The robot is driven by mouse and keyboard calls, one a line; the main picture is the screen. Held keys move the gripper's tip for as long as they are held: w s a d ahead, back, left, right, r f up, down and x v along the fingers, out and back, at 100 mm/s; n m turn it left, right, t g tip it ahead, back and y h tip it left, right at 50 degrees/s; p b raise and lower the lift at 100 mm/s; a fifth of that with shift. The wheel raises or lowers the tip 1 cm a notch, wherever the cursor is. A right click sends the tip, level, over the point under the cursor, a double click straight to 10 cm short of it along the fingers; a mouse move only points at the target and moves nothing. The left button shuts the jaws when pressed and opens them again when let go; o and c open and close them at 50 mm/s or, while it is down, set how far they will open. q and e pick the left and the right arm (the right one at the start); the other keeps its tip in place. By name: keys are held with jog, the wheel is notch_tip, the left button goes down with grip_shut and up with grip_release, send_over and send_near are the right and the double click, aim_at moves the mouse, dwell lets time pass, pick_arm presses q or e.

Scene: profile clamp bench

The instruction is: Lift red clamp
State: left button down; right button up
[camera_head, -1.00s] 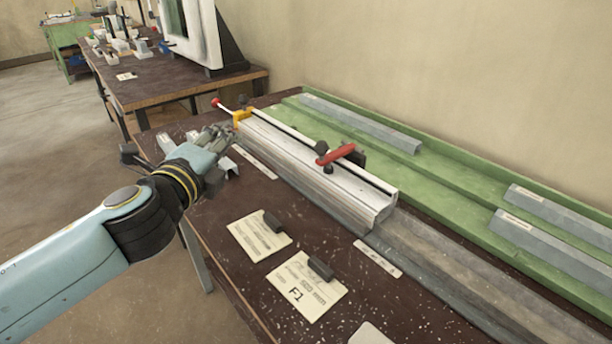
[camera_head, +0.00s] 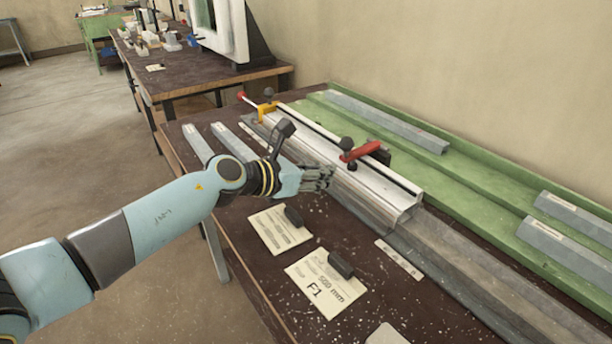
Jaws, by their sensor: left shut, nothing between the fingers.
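The red clamp (camera_head: 361,151) has a red lever and black knobs. It sits on the light metal profile (camera_head: 368,195), towards its near end. My left gripper (camera_head: 328,176) is shut and empty. In the picture it lies just left of the clamp and slightly below it, at the profile's left side. A gap shows between the fingers and the red lever; whether the fingers touch the profile I cannot tell. My right gripper is not in view.
A yellow clamp (camera_head: 266,110) with a red-tipped rod sits at the profile's far end. Two cards (camera_head: 327,283) with dark weights lie on the brown bench at the front. A green tray (camera_head: 470,190) with grey bars runs behind the profile. Grey strips (camera_head: 232,143) lie at the bench's left.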

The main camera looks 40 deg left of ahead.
pick_arm(q)
jog(key=shift+x, duration=0.95)
jog(key=shift+r, duration=0.1)
jog(key=shift+r+p, duration=0.45)
jog(key=shift+p, duration=0.15)
